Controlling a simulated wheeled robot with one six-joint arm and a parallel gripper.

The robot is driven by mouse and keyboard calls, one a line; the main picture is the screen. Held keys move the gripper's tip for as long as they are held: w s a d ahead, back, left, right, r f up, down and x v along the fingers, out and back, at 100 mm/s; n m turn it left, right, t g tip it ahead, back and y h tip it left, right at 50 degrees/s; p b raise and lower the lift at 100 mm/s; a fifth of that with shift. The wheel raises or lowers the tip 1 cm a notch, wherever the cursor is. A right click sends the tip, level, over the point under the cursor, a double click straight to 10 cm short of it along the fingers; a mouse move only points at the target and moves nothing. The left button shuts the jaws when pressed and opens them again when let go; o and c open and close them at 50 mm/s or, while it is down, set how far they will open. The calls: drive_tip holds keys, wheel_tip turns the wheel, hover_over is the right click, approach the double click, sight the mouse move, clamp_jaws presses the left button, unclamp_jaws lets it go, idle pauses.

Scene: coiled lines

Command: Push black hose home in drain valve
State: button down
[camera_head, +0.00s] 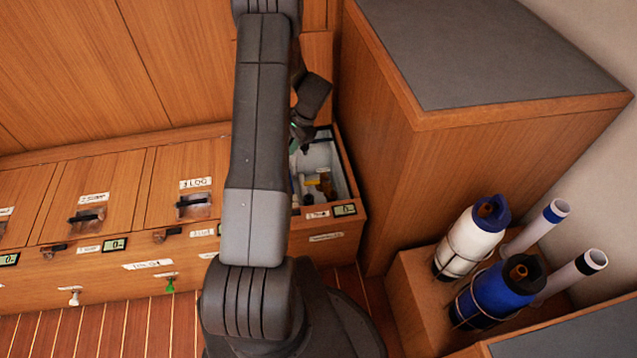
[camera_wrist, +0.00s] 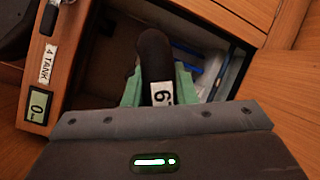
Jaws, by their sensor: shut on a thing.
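In the wrist view the black hose (camera_wrist: 154,54) stands up between the green fingertips of my gripper (camera_wrist: 158,86). The gripper is shut on it, and a white tag (camera_wrist: 161,93) with a dark numeral hangs at the hose. Its far end points into an open locker, and I cannot tell whether it touches anything there. In the head view my arm hides most of the gripper, which shows only as a bit of green (camera_head: 296,131) at the open locker (camera_head: 351,172). I cannot make out the drain valve for certain; a small yellow-brown fitting (camera_head: 313,184) shows inside the locker.
Closed lidded lockers (camera_head: 109,188) run along the left. A tall wooden cabinet (camera_head: 385,150) stands close to the right of the open locker. A white bottle (camera_head: 474,240) and a blue bottle (camera_head: 500,292) stand in a rack at the right. Blue strips (camera_wrist: 190,55) lie inside the locker.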

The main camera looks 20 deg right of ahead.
drive_tip(key=s+d+f+m+b, duration=0.1)
drive_tip(key=d+f+b, duration=0.1)
drive_tip(key=f+b, duration=0.2)
drive_tip(key=s+d+f+m+t+b, duration=0.1)
drive_tip(key=d+f+m+b, duration=0.1)
drive_tip(key=f, duration=0.7)
drive_tip(key=s+d+f+m+t+b, duration=0.1)
drive_tip(key=d+f+m+b, duration=0.1)
drive_tip(key=d+f+b, duration=0.2)
drive_tip(key=shift+d+f+h+b, duration=0.25)
drive_tip(key=shift+f+h+b, duration=0.15)
drive_tip(key=shift+f+b, duration=0.8)
drive_tip(key=shift+f+b, duration=1.45)
drive_tip(key=shift+f, duration=0.65)
idle(0.3)
drive_tip(key=c, duration=1.1)
unclamp_jaws()
drive_tip(key=shift+o, duration=0.4)
drive_tip(key=o, duration=0.3)
drive_tip(key=shift+r, duration=0.15)
